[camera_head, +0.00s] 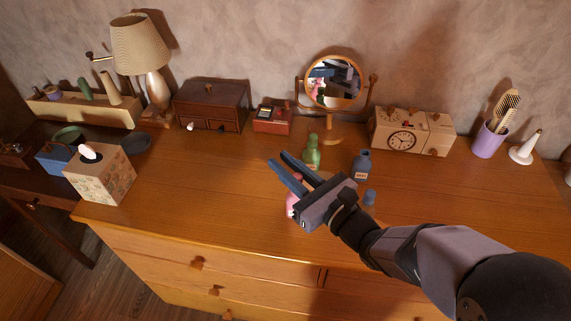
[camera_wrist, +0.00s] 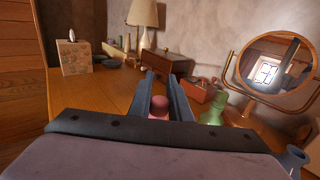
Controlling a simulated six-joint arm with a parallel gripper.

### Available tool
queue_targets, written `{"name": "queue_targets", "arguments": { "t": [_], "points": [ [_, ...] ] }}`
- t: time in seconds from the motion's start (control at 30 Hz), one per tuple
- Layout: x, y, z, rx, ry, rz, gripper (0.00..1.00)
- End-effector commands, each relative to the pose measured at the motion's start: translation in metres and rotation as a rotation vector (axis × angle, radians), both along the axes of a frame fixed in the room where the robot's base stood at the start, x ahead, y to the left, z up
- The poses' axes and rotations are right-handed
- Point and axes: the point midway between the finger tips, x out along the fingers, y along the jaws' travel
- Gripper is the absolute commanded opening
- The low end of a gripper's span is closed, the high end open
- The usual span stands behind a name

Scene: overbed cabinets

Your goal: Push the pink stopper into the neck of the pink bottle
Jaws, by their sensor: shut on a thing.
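The pink bottle (camera_head: 292,204) shows only in part at the left side of my gripper in the head view; the gripper hides its neck. My gripper (camera_head: 281,164) is above it, with its two dark fingers pointing to the back left. In the wrist view the pink stopper (camera_wrist: 159,103) sits between the fingers close to the palm, and my gripper (camera_wrist: 161,76) is shut on it. Its lower end is hidden behind the palm edge. I cannot tell whether the stopper is in the neck or above it.
A green bottle (camera_head: 312,153) stands just behind my gripper. A blue bottle (camera_head: 361,165) and a loose blue stopper (camera_head: 370,197) are to the right. A round mirror (camera_head: 334,83) and a clock box (camera_head: 402,139) stand behind.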

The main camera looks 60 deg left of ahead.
Motion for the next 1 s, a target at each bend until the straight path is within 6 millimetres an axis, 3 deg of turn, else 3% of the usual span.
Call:
{"name": "queue_targets", "arguments": {
  "t": [0.87, 0.9, 0.97, 1.0],
  "points": [
    [0.0, 0.0, -0.016, 0.0, 0.0, 0.0, 0.0],
    [0.0, 0.0, -0.015, 0.0, 0.0, 0.0, 0.27],
    [0.0, 0.0, -0.015, 0.0, 0.0, 0.0, 0.39],
    [0.0, 0.0, -0.015, 0.0, 0.0, 0.0, 0.39]
  ]
}}
